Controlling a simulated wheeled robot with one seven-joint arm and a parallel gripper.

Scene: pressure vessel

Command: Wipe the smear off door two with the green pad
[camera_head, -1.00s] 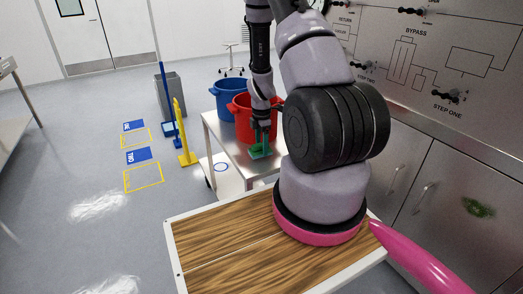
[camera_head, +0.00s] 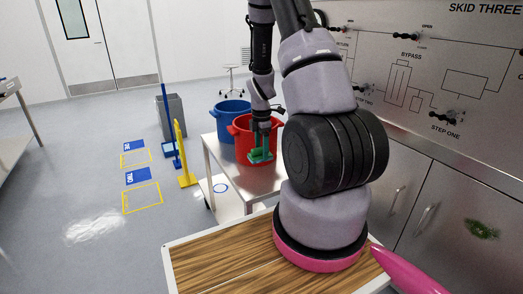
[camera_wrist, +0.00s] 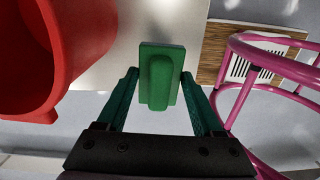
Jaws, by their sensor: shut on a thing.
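My gripper (camera_head: 262,137) is shut on the green pad (camera_head: 261,156). The pad appears in front of the red bucket and over the metal cart top in the head view. In the wrist view the pad (camera_wrist: 160,90) is a flat green plate with a raised grip, between the two dark green fingers (camera_wrist: 160,76). A dark green smear (camera_head: 481,229) marks the right-hand lower steel cabinet door (camera_head: 450,238), well to the right of my gripper. I cannot read which number the door has.
Valve handles project from the panel (camera_head: 440,60) above the doors. Floor at left is open.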

